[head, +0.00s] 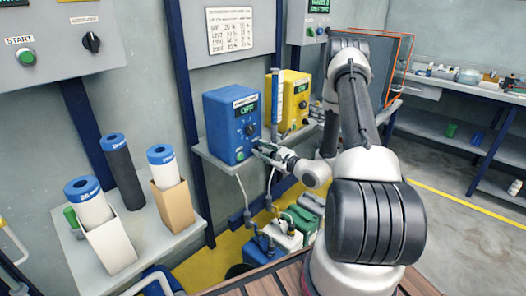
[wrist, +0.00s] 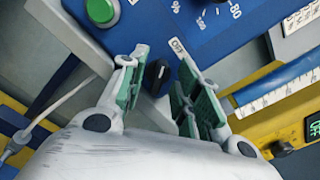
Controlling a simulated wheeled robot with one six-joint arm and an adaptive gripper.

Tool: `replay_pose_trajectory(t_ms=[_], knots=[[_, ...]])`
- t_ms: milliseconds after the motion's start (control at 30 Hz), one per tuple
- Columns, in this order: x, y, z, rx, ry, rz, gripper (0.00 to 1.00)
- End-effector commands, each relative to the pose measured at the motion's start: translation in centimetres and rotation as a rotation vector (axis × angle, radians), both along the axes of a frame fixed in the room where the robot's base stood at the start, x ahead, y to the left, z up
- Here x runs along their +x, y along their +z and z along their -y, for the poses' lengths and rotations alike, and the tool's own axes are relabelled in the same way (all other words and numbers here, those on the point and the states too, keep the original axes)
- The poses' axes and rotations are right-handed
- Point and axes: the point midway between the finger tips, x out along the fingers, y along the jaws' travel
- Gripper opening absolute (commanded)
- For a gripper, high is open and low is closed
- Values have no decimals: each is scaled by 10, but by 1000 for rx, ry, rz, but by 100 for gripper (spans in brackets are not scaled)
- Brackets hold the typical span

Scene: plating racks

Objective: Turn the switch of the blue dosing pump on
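The blue dosing pump (head: 228,128) stands on a wall shelf, with a small green-lit display, a dial and a green button on its front. The display seems to read OFF, but it is small. In the wrist view, the pump's blue face (wrist: 185,30) fills the top, with a black switch knob (wrist: 157,76) low on it beside a white label. My gripper (wrist: 160,70) is open, its green-padded fingers on either side of the knob with gaps visible. Whether the fingertips reach the knob's depth is unclear. In the head view, my gripper (head: 260,150) is at the pump's lower front right.
A yellow pump (head: 291,88) stands to the right, with a clear graduated tube (wrist: 280,88) between the pumps. The green button (wrist: 102,12) is left of the knob. The shelf (head: 215,158) edge runs below. Canisters (head: 285,235) stand beneath, and filter cartridges (head: 120,170) at left.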

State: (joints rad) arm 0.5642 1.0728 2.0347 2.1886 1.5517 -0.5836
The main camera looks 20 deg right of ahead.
Motion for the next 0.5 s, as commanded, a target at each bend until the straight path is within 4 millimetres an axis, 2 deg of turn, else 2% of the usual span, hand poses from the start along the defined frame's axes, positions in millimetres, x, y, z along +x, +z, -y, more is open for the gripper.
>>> replay_pose_trajectory(t_ms=[167,367,500], knots=[[0,0,0,0,0,0,32],[0,0,0,0,1,-1,0],[0,0,0,0,1,-1,0]])
